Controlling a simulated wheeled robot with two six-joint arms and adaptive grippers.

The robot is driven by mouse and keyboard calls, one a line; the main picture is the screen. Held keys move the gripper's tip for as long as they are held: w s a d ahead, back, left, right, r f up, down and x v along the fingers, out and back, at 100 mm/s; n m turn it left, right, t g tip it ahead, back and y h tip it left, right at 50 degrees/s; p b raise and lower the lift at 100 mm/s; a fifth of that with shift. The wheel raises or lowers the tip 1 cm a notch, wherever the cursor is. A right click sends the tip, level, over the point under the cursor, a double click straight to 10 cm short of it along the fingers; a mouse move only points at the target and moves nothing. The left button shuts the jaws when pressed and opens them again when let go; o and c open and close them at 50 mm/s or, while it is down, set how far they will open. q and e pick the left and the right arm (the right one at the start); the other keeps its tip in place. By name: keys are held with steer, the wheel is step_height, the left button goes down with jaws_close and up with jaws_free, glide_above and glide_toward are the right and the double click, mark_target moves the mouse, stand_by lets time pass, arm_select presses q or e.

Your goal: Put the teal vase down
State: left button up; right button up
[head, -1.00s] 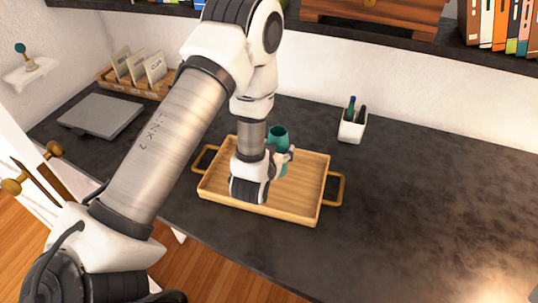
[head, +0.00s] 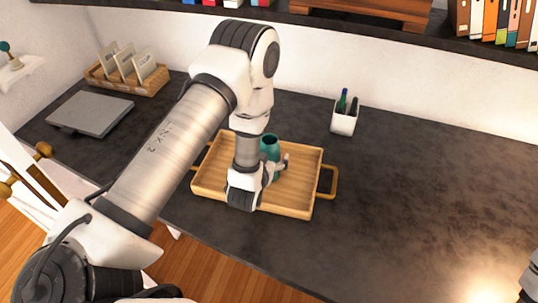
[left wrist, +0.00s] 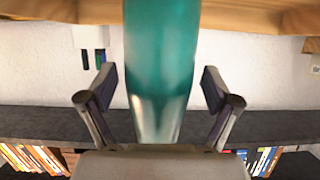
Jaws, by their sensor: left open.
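The teal vase (head: 270,145) stands upright on the wooden tray (head: 300,207), toward the tray's back middle. My left gripper (head: 278,168) is low over the tray at the vase. In the left wrist view the vase (left wrist: 162,60) rises between the two fingers of my left gripper (left wrist: 160,98), with a visible gap on each side. The fingers are open and not closed on it. The arm hides part of the tray and the vase's left side in the head view. My right gripper does not show clearly.
A white pen cup (head: 344,122) stands behind the tray to the right. A flat grey device (head: 92,113) and a wooden card holder (head: 128,80) are at the left. The dark counter (head: 420,190) is clear right of the tray. A shelf (head: 390,33) runs above.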

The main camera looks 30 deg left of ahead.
arm_select(q)
steer(key=shift+s+d+r, duration=0.1)
steer(key=shift+s+r, duration=0.05)
steer(key=shift+r, duration=0.1)
steer(key=p+v, duration=0.2)
steer(key=v, duration=0.9)
steer(key=shift+s+r, duration=0.2)
steer(key=shift+s, duration=0.15)
